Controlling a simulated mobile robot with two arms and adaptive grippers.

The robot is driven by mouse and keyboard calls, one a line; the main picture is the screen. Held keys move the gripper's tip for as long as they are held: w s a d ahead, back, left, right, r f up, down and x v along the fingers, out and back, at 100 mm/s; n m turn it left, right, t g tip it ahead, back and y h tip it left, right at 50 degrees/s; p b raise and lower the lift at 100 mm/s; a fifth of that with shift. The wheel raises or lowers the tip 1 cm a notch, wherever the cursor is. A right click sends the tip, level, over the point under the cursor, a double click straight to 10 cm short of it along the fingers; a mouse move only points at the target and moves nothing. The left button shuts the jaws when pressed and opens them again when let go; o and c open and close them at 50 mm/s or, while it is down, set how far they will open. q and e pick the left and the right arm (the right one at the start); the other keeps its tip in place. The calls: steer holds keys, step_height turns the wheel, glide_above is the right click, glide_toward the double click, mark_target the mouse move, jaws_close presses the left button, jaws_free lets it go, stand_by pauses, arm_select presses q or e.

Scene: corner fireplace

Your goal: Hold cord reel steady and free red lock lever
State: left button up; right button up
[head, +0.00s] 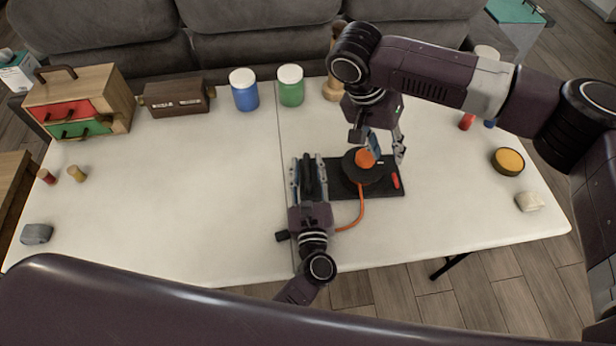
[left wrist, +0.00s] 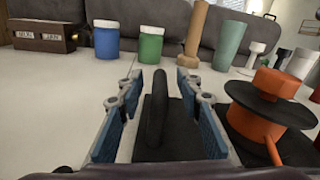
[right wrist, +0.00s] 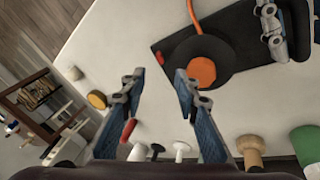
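The cord reel (head: 353,170) is a black drum with an orange hub (head: 365,158) on a dark base plate (head: 384,191), and its orange cord (head: 361,205) trails toward the front. The red lock lever (head: 396,181) is at the base's right end. A black upright handle (left wrist: 160,110) stands at the base's left end. My left gripper (head: 308,162) is open, its fingers on either side of the handle with gaps showing in the left wrist view. My right gripper (head: 387,150) is open and empty, pointing down above the reel's far right side.
Blue (head: 244,92) and green (head: 291,88) jars, a brown box (head: 177,97) and a drawer chest (head: 110,95) line the back left. A yellow-topped round tin (head: 508,160) and a pale block (head: 529,201) lie at the right. The table's middle left is clear.

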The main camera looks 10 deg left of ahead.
arm_select(q)
steer(key=shift+w+a, duration=0.1)
steer(key=shift+w, duration=0.1)
jaws_close()
arm_select(e)
steer(key=shift+c, duration=0.3)
